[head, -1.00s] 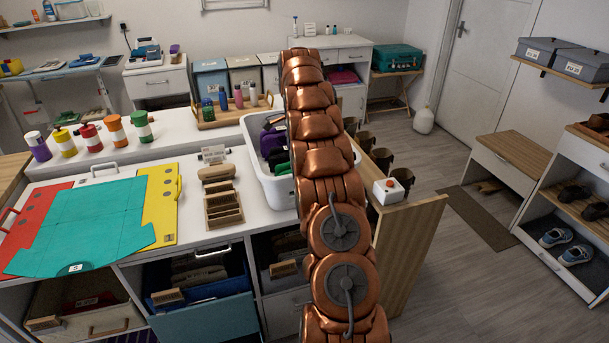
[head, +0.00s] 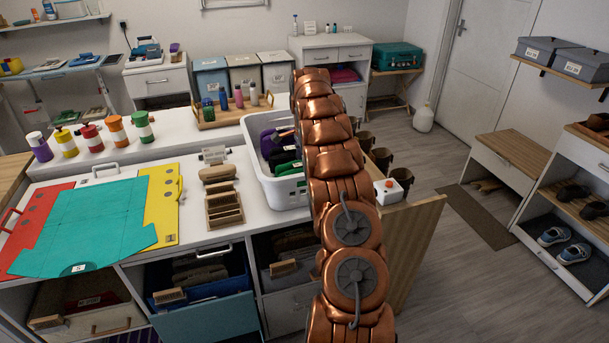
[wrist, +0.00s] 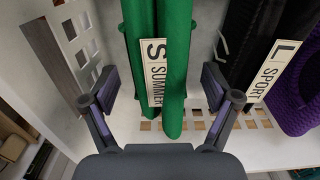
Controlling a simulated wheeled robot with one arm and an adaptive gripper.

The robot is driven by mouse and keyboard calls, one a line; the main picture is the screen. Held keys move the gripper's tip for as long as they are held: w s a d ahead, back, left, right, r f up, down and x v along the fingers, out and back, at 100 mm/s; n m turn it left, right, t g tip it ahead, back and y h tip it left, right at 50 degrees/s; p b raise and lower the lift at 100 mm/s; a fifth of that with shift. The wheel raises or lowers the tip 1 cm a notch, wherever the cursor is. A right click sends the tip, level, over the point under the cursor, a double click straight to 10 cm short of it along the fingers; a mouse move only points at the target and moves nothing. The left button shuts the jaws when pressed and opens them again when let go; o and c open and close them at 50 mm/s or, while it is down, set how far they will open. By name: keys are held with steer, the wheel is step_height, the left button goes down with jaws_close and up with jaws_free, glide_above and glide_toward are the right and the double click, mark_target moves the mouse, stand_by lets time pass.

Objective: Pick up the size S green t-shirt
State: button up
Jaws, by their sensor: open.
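A rolled green t-shirt (wrist: 178,60) stands in the white basket with a tag reading "S SUMMER" (wrist: 155,72) on it. Green cloth also shows in the basket in the head view (head: 287,167). My gripper (wrist: 160,88) is open, with one finger on each side of the green t-shirt; I see no clear contact. In the head view my arm hides part of the basket. A flat teal garment (head: 90,230) with a small "S" label lies on the folding board at the left.
The white basket (head: 292,192) also holds a black garment (wrist: 248,60) tagged "L SPORT" and a purple one (wrist: 298,105), right of the green t-shirt. A wooden divider box (head: 224,207) and a white button box (head: 388,191) flank the basket.

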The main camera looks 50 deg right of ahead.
steer(key=shift+a+f+p, duration=0.15)
steer(key=shift+f+p, duration=0.6)
steer(key=shift+f, duration=1.3)
steer(key=c, duration=1.3)
steer(key=shift+r, duration=0.1)
steer(key=shift+c, duration=0.2)
